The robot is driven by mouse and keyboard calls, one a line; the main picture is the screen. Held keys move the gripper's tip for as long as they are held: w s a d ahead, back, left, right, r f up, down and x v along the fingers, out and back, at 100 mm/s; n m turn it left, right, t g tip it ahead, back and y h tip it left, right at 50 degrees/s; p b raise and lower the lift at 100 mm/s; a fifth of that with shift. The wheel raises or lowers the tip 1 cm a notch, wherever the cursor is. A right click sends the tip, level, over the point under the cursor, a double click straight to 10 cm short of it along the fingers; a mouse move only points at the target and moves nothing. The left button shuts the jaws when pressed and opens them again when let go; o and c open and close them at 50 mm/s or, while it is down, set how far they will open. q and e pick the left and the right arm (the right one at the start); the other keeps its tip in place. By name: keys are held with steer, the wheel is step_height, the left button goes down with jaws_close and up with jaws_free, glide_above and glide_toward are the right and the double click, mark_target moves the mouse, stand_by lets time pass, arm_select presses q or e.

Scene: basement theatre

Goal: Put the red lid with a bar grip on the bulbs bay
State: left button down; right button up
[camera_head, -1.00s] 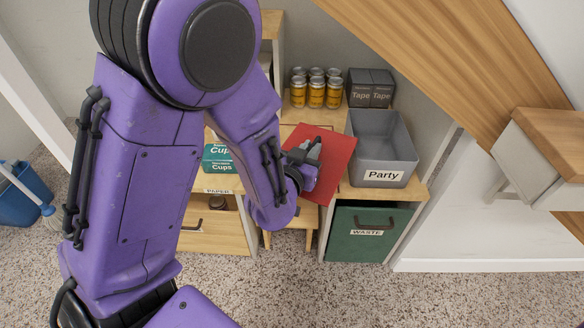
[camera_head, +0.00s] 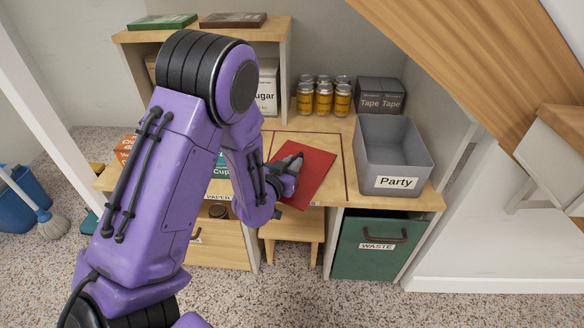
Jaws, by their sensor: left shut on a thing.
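The red lid (camera_head: 316,172) is a flat red panel over the middle of the wooden counter (camera_head: 333,131). My left gripper (camera_head: 292,164) is shut on it near its left side. The fingers hide the bar grip. The lid lies slanted inside a dark red outline (camera_head: 344,160) on the counter top; I cannot tell whether it touches the wood. No label reading bulbs shows, so I cannot tell which place is the bulbs bay. My right gripper is not in view.
The grey Party bin (camera_head: 392,160) stands right of the lid. Yellow cans (camera_head: 323,98) and Tape boxes (camera_head: 381,94) stand behind. A green WASTE drawer (camera_head: 378,248) and a wooden stool (camera_head: 292,228) are below.

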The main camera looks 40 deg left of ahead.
arm_select(q)
steer(key=c, duration=1.5)
jaws_free()
steer(key=shift+f, duration=0.1)
steer(key=o, duration=0.4)
